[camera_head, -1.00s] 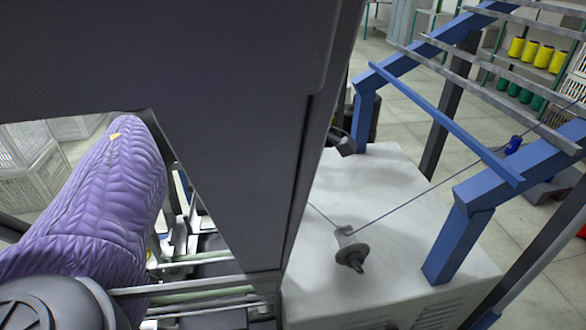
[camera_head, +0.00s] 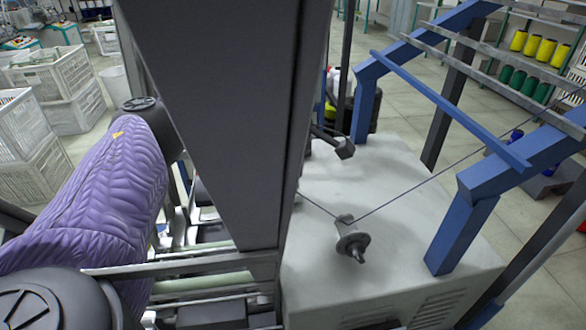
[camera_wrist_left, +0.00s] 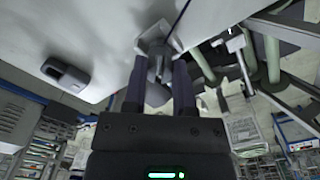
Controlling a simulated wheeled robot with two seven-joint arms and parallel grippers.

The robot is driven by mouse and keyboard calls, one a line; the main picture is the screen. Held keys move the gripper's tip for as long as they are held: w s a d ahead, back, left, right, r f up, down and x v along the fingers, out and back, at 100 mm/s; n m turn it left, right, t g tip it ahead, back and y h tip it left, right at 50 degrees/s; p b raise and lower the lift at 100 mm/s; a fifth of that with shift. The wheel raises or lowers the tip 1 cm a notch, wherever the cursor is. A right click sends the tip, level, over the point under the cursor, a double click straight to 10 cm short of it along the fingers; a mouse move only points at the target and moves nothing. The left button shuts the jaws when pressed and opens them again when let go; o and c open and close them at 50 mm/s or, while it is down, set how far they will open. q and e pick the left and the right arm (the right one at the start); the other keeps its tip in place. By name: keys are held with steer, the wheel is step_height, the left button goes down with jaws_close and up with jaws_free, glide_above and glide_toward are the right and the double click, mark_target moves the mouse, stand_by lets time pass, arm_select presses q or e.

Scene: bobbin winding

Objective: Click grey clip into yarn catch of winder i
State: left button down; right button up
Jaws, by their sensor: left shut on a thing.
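My left gripper (camera_wrist_left: 158,88) shows in the left wrist view with its two dark fingers closed around a small grey piece (camera_wrist_left: 157,68), which looks like the grey clip. The piece is partly hidden between the fingers. A pale angular bracket (camera_wrist_left: 152,46) lies just beyond the fingertips against a white surface; I cannot tell whether the piece touches it or whether it is the yarn catch. In the head view my purple-sleeved left arm comes in from the left, and a wide grey column hides the gripper. My right gripper is not in view.
In the head view a white machine housing (camera_head: 400,215) carries a yarn fitting with a disc (camera_head: 353,243). A dark yarn (camera_head: 420,182) runs through it toward the blue rack (camera_head: 462,235) at right. Metal rails (camera_head: 190,265) lie below the column. White crates (camera_head: 60,80) stand at left.

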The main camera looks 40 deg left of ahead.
arm_select(q)
steer(key=shift+f, duration=0.35)
steer(key=shift+c, duration=1.7)
jaws_free()
step_height(320, 180, up, 10)
steer(key=p, duration=0.2)
